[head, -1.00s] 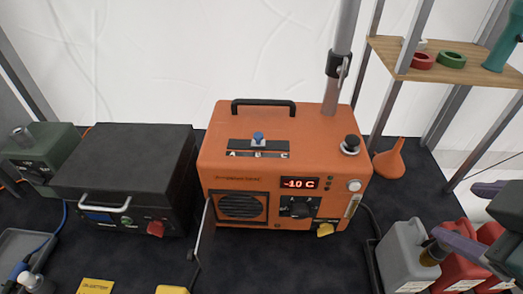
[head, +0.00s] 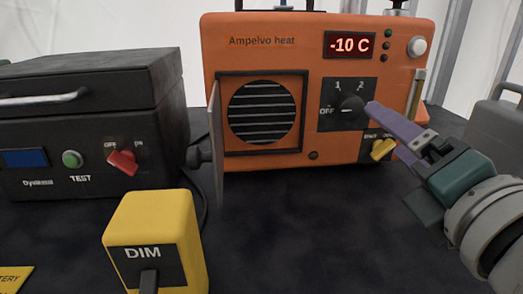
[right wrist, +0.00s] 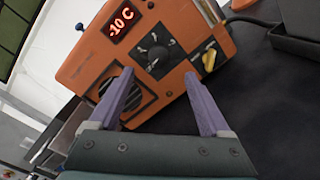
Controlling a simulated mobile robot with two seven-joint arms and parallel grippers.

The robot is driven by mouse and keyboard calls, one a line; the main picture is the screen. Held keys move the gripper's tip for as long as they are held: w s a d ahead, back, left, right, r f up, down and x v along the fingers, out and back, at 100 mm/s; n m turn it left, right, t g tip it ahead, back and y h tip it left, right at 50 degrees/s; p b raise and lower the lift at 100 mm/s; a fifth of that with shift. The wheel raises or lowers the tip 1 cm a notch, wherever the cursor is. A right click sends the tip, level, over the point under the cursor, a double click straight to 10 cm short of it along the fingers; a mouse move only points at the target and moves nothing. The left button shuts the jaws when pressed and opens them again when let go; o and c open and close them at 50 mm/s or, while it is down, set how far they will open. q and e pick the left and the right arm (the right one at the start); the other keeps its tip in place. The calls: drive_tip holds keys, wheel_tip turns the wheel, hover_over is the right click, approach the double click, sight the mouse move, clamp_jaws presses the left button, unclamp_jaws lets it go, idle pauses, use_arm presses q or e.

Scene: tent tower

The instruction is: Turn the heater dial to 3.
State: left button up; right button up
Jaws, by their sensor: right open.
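The orange heater (head: 300,28) stands ahead, its red display reading -10 C. Its dial (head: 350,103) is a black knob on a black plate. The white mark on the knob points left toward OFF; 1 and 2 show above it, and I cannot make out a 3 beside my fingers. My right gripper (head: 371,108) is open, its purple fingers reaching in from the right to just beside the dial. In the right wrist view, the dial (right wrist: 157,54) lies ahead of and between the spread fingers (right wrist: 160,74), with nothing held. My left gripper is not in view.
A yellow switch (head: 382,149) sits low right on the heater, close under my fingers. An open grey door (head: 217,145) juts out at the grille's left. A black box (head: 85,120) with a red switch stands left. A yellow DIM box (head: 155,225) is in front.

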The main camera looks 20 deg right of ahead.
sight(352, 110)
drive_tip(key=shift+n, duration=0.3)
drive_tip(key=x, duration=1)
drive_tip(key=shift+w+a+f, duration=0.1)
drive_tip(key=shift+a+f, duration=0.15)
drive_tip(key=shift+a, duration=0.1)
drive_tip(key=shift+c, duration=0.2)
clamp_jaws()
